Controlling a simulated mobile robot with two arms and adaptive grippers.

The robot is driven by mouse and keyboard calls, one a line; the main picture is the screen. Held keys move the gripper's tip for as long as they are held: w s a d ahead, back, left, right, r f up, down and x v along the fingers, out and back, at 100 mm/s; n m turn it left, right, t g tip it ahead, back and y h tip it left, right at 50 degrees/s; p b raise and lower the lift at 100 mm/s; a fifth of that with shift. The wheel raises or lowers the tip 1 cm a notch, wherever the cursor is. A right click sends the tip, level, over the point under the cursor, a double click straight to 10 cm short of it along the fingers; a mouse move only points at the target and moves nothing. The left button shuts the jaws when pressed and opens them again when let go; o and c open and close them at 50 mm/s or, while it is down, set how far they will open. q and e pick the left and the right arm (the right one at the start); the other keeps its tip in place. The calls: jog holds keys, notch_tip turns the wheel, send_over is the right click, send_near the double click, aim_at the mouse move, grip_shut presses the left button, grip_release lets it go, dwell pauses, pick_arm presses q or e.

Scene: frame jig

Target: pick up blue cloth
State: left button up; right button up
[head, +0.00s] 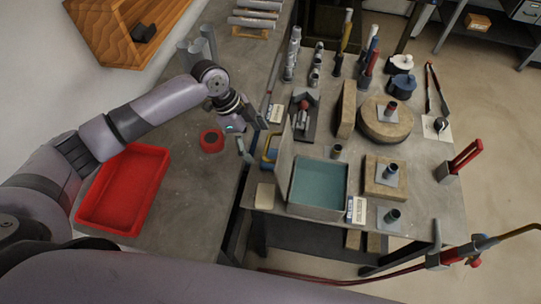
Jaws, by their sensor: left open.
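I cannot pick out a blue cloth for certain. A flat teal-blue surface (319,185) fills an open grey box on the right-hand table; I cannot tell whether it is cloth or liquid. A small blue and yellow item (270,150) sits left of the box, partly hidden by its raised lid. My left gripper (253,138) is open, above the gap between the two tables, left of the box and apart from it. Nothing shows between its fingers. My right gripper is out of view.
A red tray (80,217) and a small red round object (211,140) are on the left table. Wooden blocks, metal fittings and upright tools crowd the right table (440,215). A red clamp (462,160) stands at its right edge.

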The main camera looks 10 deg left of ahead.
pick_arm(q)
jog(key=shift+s+d+f, duration=0.2)
jog(key=shift+f, duration=0.2)
jog(key=p+x, duration=0.2)
jog(key=x, duration=0.2)
jog(key=shift+s+d+f, duration=0.1)
jog(key=shift+d+f, duration=0.05)
jog(key=shift+f, duration=0.25)
jog(key=shift+c, duration=0.4)
jog(key=c, duration=0.9)
